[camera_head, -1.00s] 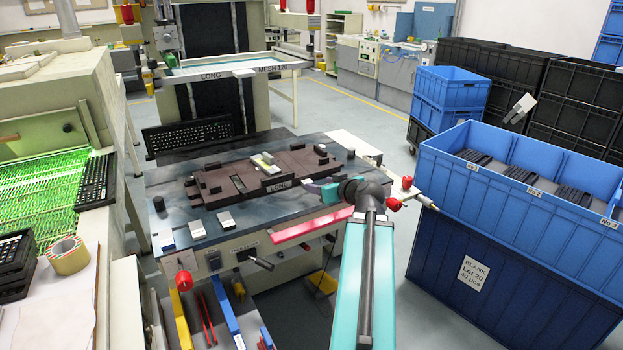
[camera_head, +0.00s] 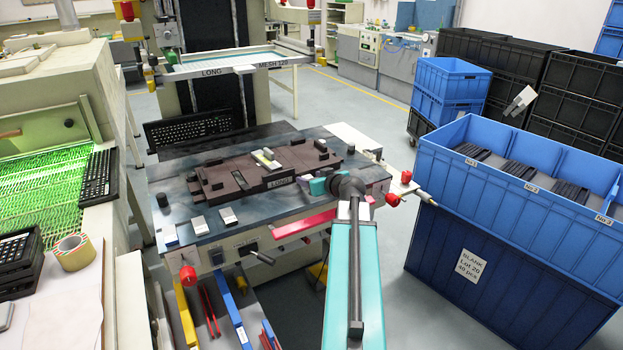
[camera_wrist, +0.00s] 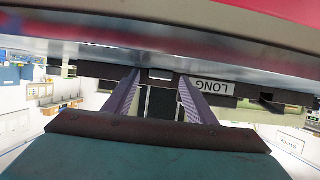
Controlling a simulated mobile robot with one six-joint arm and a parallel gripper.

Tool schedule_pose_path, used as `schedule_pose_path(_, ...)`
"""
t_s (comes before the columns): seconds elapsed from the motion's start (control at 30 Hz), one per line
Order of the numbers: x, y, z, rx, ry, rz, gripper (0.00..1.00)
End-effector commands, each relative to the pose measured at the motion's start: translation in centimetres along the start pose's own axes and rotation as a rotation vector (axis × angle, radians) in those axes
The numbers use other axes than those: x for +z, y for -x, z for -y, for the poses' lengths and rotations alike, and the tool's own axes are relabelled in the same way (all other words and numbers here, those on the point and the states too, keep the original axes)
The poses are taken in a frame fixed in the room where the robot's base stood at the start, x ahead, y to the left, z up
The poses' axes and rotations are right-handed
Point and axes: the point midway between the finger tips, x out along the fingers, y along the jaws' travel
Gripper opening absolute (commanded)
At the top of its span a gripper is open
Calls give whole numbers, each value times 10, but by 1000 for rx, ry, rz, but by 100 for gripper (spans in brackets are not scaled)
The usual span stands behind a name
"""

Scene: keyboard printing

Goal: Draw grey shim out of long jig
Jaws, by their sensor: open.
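The long jig (camera_head: 225,175) is a dark brown plate with raised dark blocks and a LONG label (camera_head: 281,181) on its front edge. It lies on the machine bed. A small pale block with a yellowish part (camera_head: 265,158) sits in its middle; I cannot tell if this is the grey shim. My gripper (camera_wrist: 157,92) is open, its two fingers apart, with dark background between them. In the head view its teal body (camera_head: 318,186) is at the jig's front right, and its fingertips are not clear. In the wrist view the jig's LONG label (camera_wrist: 212,87) appears upside down, right of the fingers.
Two small grey-white blocks (camera_head: 228,216) (camera_head: 200,226) lie on the bed's front left. A pink-red bar (camera_head: 305,223) runs along the bed's front. A red knob (camera_head: 406,176) juts out at the right. Blue bins (camera_head: 490,240) stand further right. A keyboard (camera_head: 188,130) is behind.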

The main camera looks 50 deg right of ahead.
Motion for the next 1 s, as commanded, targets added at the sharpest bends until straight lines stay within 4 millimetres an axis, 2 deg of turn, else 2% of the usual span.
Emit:
schedule_pose_path(0.27,0,-1,0,0,0,0,51)
schedule_pose_path(0.37,0,-1,0,0,0,0,37)
schedule_pose_path(0.53,0,-1,0,0,0,0,9)
schedule_pose_path(0.57,0,-1,0,0,0,0,7)
schedule_pose_path(0.6,0,-1,0,0,0,0,21)
schedule_pose_path(0.73,0,-1,0,0,0,0,0)
schedule_pose_path(1.0,1,1,0,0,0,0,0)
